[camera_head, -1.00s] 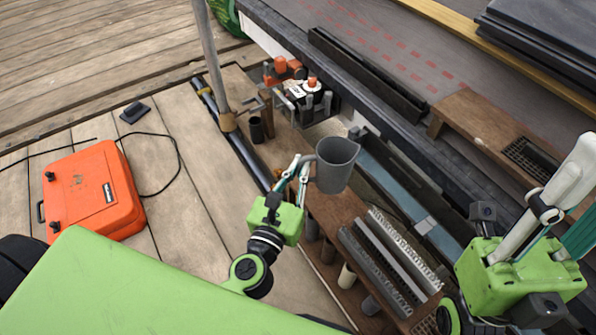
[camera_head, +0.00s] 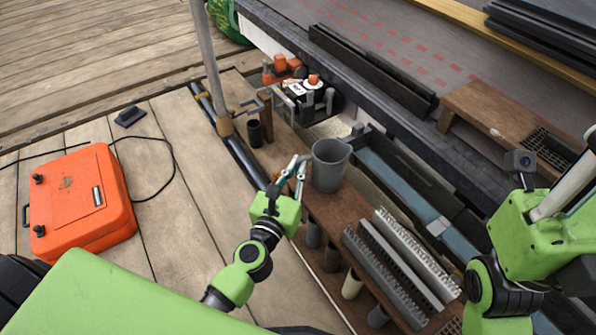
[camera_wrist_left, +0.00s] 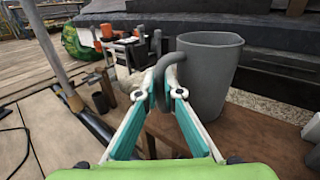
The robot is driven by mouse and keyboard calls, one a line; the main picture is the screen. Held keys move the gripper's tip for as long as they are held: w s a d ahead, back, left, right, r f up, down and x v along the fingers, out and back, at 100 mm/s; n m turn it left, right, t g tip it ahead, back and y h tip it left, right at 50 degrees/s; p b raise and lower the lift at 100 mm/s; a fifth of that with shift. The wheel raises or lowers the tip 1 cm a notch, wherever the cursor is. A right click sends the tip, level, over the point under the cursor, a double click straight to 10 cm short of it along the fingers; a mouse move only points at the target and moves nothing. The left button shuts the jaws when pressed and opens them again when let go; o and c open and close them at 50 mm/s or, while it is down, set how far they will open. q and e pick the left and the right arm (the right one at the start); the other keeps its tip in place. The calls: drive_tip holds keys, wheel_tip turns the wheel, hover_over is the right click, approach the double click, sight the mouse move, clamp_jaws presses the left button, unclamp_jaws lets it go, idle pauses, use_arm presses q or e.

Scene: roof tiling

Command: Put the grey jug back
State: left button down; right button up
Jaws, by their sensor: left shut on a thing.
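The grey jug (camera_head: 330,166) is upright at the wooden shelf (camera_head: 338,208) beside the roof edge. In the left wrist view the jug (camera_wrist_left: 208,78) stands to the right of the fingers, with its handle between the fingertips. My left gripper (camera_head: 297,166) is shut on the jug's handle; it also shows in the left wrist view (camera_wrist_left: 167,88). The jug's base appears at the shelf's surface, but I cannot tell whether it bears its full weight. My right gripper is cut off at the right edge of the head view, and its fingertips do not show.
Ridged grey strips (camera_head: 385,270) lie on the shelf nearer me. A small dark cup (camera_head: 255,133) and orange-and-black tools (camera_head: 305,92) are farther along. A metal pole (camera_head: 212,70) rises at the left. An orange case (camera_head: 80,198) lies on the planks.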

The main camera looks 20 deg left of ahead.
use_arm(q)
drive_tip(key=shift+f, duration=0.1)
drive_tip(key=c, duration=2.2)
unclamp_jaws()
drive_tip(key=shift+s, duration=0.1)
